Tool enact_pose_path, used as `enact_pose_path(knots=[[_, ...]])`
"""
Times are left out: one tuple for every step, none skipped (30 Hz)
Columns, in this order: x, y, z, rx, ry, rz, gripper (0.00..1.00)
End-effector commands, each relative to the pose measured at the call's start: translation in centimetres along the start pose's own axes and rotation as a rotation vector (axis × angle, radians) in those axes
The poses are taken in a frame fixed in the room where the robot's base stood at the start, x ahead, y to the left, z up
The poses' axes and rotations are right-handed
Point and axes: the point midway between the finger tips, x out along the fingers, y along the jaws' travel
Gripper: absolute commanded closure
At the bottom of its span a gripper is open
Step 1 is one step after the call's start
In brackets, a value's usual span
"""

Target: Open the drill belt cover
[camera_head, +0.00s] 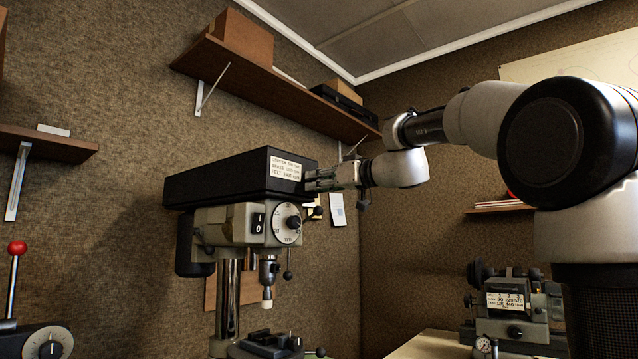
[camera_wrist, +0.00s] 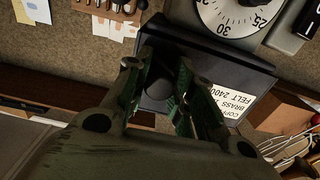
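The drill belt cover (camera_head: 225,178) is a long black box on top of the grey drill press (camera_head: 240,225) and looks closed in the head view. A white speed label (camera_head: 284,168) is on its side. My gripper (camera_head: 312,181) is at the cover's right end. In the wrist view the fingers (camera_wrist: 168,64) stand apart on either side of a dark rounded knob (camera_wrist: 160,90) at the cover's end. A gap shows between the fingertips. Whether either finger touches the knob is hard to tell. The label (camera_wrist: 232,93) also shows beside the right finger.
A wall shelf (camera_head: 270,84) with boxes runs above and behind the cover. The drill's dial (camera_head: 286,223) and levers sit just below my gripper. Another machine (camera_head: 515,305) stands at the lower right. Open air lies to the right of the cover.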

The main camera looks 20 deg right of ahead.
Motion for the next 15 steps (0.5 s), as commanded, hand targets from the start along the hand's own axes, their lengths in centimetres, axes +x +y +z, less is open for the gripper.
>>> enact_pose_path(knots=[[0.0, 0.0, 0.0, 0.000, 0.000, 0.000, 0.99], [0.0, 0.0, 0.0, 0.000, 0.000, 0.000, 1.00], [0.0, 0.0, 0.0, 0.000, 0.000, 0.000, 1.00], [0.0, 0.0, 0.0, 0.000, 0.000, 0.000, 1.00], [0.0, 0.0, 0.0, 0.000, 0.000, 0.000, 1.00], [0.0, 0.0, 0.0, 0.000, 0.000, 0.000, 1.00], [0.0, 0.0, 0.0, -0.001, 0.000, 0.000, 1.00], [0.0, 0.0, -0.1, -0.003, 0.000, 0.000, 1.00], [0.0, 0.0, -0.1, -0.007, 0.000, 0.000, 1.00], [0.0, -0.1, -0.2, -0.011, 0.000, 0.000, 1.00], [0.0, -0.1, -0.3, -0.017, 0.000, 0.000, 1.00], [0.0, -0.1, -0.4, -0.026, 0.000, 0.000, 1.00], [0.0, -0.2, -0.6, -0.036, 0.000, 0.000, 1.00], [0.0, -0.2, -0.7, -0.046, 0.000, 0.000, 1.00], [0.0, -0.3, -1.0, -0.064, 0.001, -0.001, 1.00]])
